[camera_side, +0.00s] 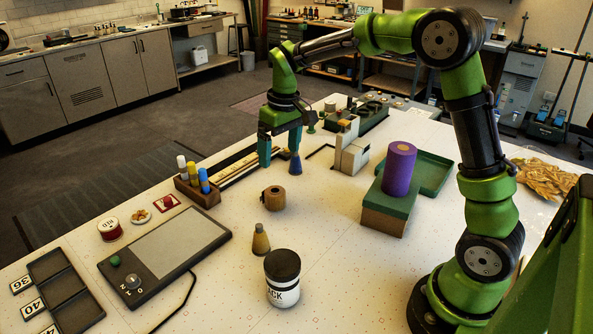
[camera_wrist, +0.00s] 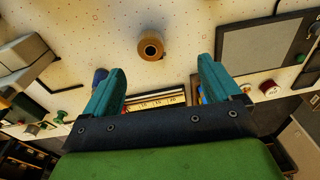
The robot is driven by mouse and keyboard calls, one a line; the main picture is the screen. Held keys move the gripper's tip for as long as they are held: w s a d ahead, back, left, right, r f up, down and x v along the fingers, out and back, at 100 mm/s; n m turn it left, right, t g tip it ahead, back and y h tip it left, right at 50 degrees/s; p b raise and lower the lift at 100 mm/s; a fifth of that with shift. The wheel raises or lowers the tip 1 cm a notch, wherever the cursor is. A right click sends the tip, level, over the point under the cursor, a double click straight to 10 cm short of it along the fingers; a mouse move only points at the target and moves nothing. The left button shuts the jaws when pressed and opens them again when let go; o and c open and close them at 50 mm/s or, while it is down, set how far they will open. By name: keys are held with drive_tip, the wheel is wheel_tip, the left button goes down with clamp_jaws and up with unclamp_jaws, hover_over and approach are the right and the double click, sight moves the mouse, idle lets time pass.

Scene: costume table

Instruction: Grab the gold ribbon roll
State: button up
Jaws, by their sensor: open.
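The gold ribbon roll (camera_side: 273,198) is a short tan-gold ring lying on the white table, in front of and below my gripper (camera_side: 280,155) in the side view. In the wrist view the roll (camera_wrist: 151,55) lies at upper middle, beyond the fingertips and roughly between their lines, with its dark centre hole showing. My gripper (camera_wrist: 160,68) is open and empty, its two teal fingers spread wide. It hangs above the table and does not touch the roll.
A blue cone-shaped object (camera_side: 295,164) stands close by one finger, partly hidden. A purple cylinder (camera_side: 399,169) is to the right.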

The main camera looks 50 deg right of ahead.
drive_tip(key=n, duration=0.2)
hover_over(274, 191)
drive_tip(key=f, duration=0.2)
drive_tip(key=r+n+g, duration=0.1)
drive_tip(key=shift+h, duration=0.3)
drive_tip(key=f, duration=1)
drive_tip(key=shift+w+d+f, duration=0.1)
drive_tip(key=shift+w+f, duration=0.1)
drive_tip(key=shift+f, duration=0.15)
drive_tip(key=shift+s+f, duration=0.15)
drive_tip(key=shift+f, duration=2.5)
drive_tip(key=c, duration=1.2)
